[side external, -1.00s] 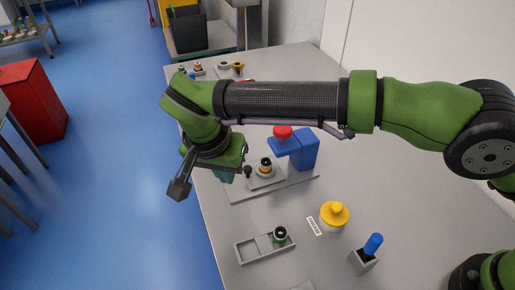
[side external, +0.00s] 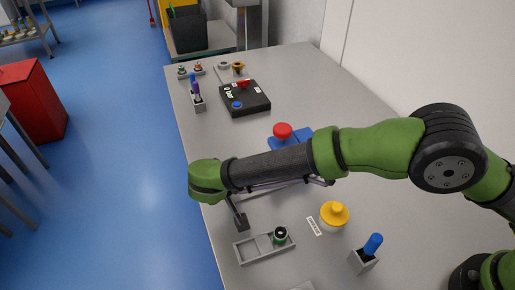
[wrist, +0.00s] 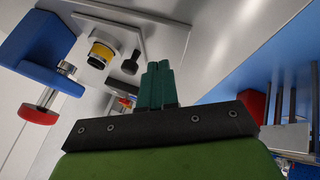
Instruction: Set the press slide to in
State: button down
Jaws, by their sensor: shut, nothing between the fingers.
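The blue press (side external: 304,135) with its red knob (side external: 283,131) stands mid-bench; my forearm hides its lower part and slide in the side view. In the wrist view the press (wrist: 38,42) is at left with its red knob (wrist: 38,115). A black tub with a yellow band (wrist: 102,52) sits on the grey slide plate beside the press head, not under it. The slide's black handle knob (wrist: 131,63) is right of the tub. My gripper (wrist: 158,80) has its teal fingers shut and empty, just right of the knob with a small gap in the picture.
A grey tray (side external: 254,250) holding a green-banded tub (side external: 280,235) lies in front. A black box (side external: 245,98) is farther back.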

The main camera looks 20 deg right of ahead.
jog(key=shift+w+d+r, duration=0.1)
jog(key=shift+w+d, duration=0.15)
jog(key=shift+d, duration=0.3)
jog(key=shift+w+d+r, duration=0.1)
jog(key=shift+w+d, duration=0.1)
jog(key=shift+d, duration=0.35)
jog(key=shift+d, duration=2.5)
jog(key=shift+f, duration=0.1)
